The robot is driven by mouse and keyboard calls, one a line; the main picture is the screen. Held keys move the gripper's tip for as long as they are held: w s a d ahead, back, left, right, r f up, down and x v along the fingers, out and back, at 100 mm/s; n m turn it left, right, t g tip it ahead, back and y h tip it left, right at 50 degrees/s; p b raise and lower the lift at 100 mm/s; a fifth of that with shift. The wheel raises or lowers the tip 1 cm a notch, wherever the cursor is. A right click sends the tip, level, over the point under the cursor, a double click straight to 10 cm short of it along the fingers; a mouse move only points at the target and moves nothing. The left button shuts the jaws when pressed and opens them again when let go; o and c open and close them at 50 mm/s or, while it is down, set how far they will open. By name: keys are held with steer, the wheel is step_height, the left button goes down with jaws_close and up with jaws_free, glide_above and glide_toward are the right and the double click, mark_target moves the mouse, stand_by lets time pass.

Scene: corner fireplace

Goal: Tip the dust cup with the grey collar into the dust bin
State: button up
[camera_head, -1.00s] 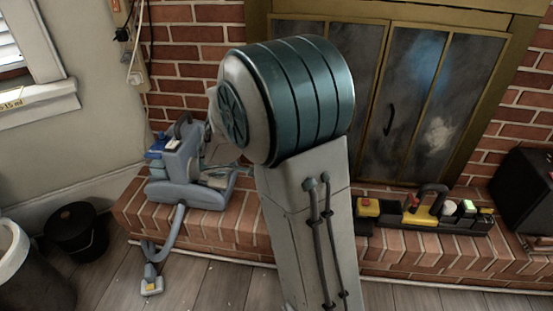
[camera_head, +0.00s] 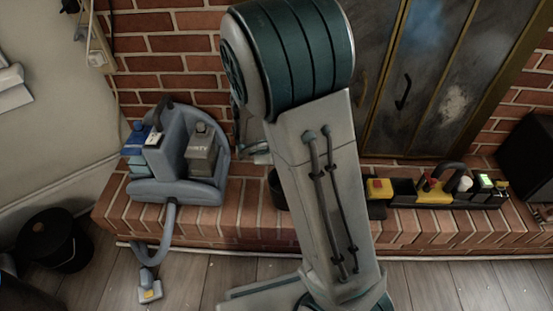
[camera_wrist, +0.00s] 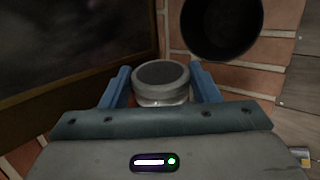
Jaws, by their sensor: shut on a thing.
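My gripper (camera_wrist: 165,88) is shut on the dust cup (camera_wrist: 161,82) in the wrist view. The cup has a round dark top, a grey collar and a paler, see-through body below, between the two blue fingers. A black round container with an open mouth (camera_wrist: 222,24) is just beyond the cup and to its right, apart from it. It may be the dust bin; its label, if any, does not show. In the head view a dark pot (camera_head: 277,188) on the hearth is partly hidden by my arm, which also hides the cup and most of my gripper.
A blue-grey cleaning machine (camera_head: 175,165) with a tank marked DIRTY stands on the brick hearth (camera_head: 240,225), its hose reaching the floor. A black bucket (camera_head: 55,240) stands on the floor at left. A tool tray (camera_head: 435,195) lies at right before the glass fireplace doors (camera_head: 420,80).

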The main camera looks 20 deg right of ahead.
step_height(320, 180, up, 8)
steer(key=s+n+h+p, duration=0.2)
steer(key=n+h+p, duration=0.5)
steer(key=h+p, duration=0.5)
steer(key=p, duration=0.6)
steer(key=shift+r+n+h+p, duration=0.25)
steer(key=shift+n+h+p, duration=0.1)
steer(key=shift+n+h, duration=0.05)
